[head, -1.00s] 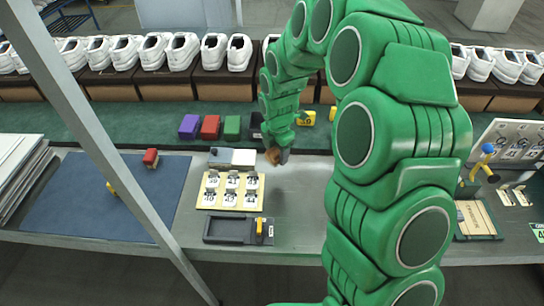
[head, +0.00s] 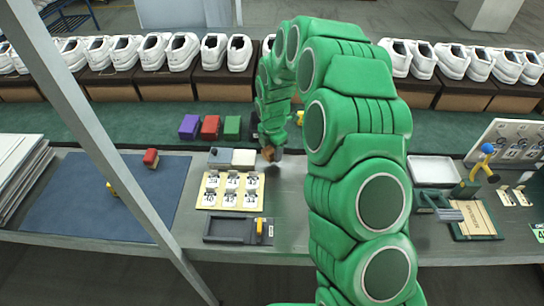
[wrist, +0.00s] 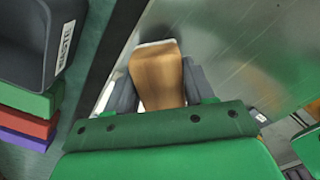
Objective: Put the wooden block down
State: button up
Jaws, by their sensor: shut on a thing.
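The wooden block (wrist: 157,75) is brown and sits between the two dark fingers of my gripper (wrist: 160,88) in the wrist view. My gripper is shut on it. In the head view the wooden block (head: 269,153) shows small and brown at the end of my green arm, and my gripper (head: 275,152) is partly hidden by the arm. It is over the grey metal table (head: 290,190), right of the white block. I cannot tell whether the block touches the table.
A numbered card board (head: 232,205) and a dark tray (head: 232,230) lie nearby. Red (head: 210,127), purple (head: 189,126) and green (head: 232,127) blocks stand behind on the green strip. A blue mat (head: 110,200) lies left.

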aim_at(272, 156)
jog(key=shift+w+f, duration=0.2)
jog(key=shift+f, duration=1.6)
jog(key=shift+f, duration=0.1)
jog(key=o, duration=1.1)
